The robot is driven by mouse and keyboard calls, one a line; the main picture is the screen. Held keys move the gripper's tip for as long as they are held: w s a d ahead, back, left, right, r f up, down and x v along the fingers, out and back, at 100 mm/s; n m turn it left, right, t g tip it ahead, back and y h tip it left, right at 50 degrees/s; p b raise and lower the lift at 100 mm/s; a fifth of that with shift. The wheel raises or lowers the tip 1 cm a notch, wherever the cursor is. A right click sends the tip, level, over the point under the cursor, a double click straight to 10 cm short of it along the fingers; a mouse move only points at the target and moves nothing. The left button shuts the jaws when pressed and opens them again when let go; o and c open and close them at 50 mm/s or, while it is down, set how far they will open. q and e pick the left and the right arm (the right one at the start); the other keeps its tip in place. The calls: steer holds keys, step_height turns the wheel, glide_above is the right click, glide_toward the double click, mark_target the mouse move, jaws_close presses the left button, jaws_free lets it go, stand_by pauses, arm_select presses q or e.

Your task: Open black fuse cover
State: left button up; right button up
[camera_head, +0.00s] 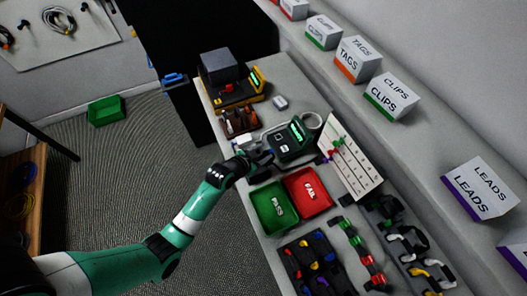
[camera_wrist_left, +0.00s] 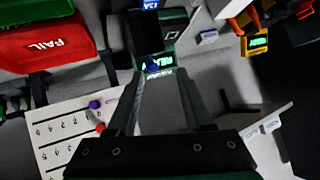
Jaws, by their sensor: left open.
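A dark tester (camera_head: 291,141) with a lit green display stands on the bench in the head view. In the left wrist view the dark tester (camera_wrist_left: 158,30) is at the top centre, just beyond the fingertips. I cannot make out clearly which part of it is the black fuse cover. My left gripper (camera_head: 263,158) is beside the tester's near left side in the head view. In the left wrist view the left gripper (camera_wrist_left: 160,88) is open, with nothing visible between its fingers. Whether it touches the tester cannot be told. My right gripper is in neither view.
A green PASS tray (camera_head: 258,199) and a red FAIL tray (camera_head: 325,206) lie close in front of the tester. A white numbered board (camera_head: 358,168) stands to its right. A yellow-and-black machine (camera_head: 233,94) is behind. Labelled boxes line the shelf.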

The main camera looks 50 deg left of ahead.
arm_select(q)
steer(key=shift+s+r, duration=0.1)
steer(key=shift+s, duration=0.05)
steer(key=p+v, duration=0.2)
steer(key=v, duration=0.9)
steer(key=shift+s+p, duration=0.2)
steer(key=shift+p, duration=0.2)
